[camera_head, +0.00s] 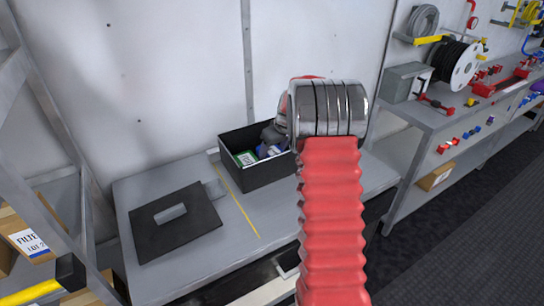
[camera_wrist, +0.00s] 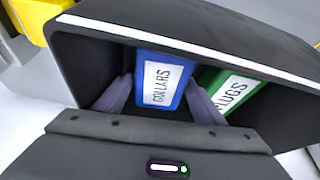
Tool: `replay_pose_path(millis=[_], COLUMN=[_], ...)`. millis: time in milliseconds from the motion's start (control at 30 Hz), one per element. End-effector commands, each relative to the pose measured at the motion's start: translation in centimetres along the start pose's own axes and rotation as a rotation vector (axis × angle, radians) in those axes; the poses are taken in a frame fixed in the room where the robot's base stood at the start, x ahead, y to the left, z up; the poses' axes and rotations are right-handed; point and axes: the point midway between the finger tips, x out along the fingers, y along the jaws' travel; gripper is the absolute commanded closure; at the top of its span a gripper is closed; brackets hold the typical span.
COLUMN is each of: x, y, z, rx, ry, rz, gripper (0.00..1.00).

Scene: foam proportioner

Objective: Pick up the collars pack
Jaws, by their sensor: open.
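The collars pack (camera_wrist: 163,80) is a blue pack with a white label reading COLLARS, standing inside a black bin (camera_wrist: 200,30). In the head view a bit of its blue (camera_head: 270,152) shows in the bin (camera_head: 262,178). My gripper (camera_wrist: 159,84) is open, with one finger on each side of the collars pack. I cannot tell whether the fingers touch it. In the head view my arm hides much of the gripper and the right part of the bin.
A green plugs pack (camera_wrist: 230,92) stands just right of the collars pack, close to the right finger; it also shows in the head view (camera_head: 245,158). A black plate with a slot (camera_head: 190,232) lies left of the bin on the grey bench (camera_head: 130,195). Bin walls surround the packs.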

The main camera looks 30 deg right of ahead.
Motion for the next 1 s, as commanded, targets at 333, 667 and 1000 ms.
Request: replay_pose_path(millis=[333,667,1000], x=[0.16,0.15,0.15], y=[0.03,0.04,0.05], z=[-0.05,-0.03,-0.03], rx=[-0.001,0.0,0.0], ry=[0.001,0.001,0.001], rz=[0.001,0.001,0.001], gripper=[0.37,0.44,0.68])
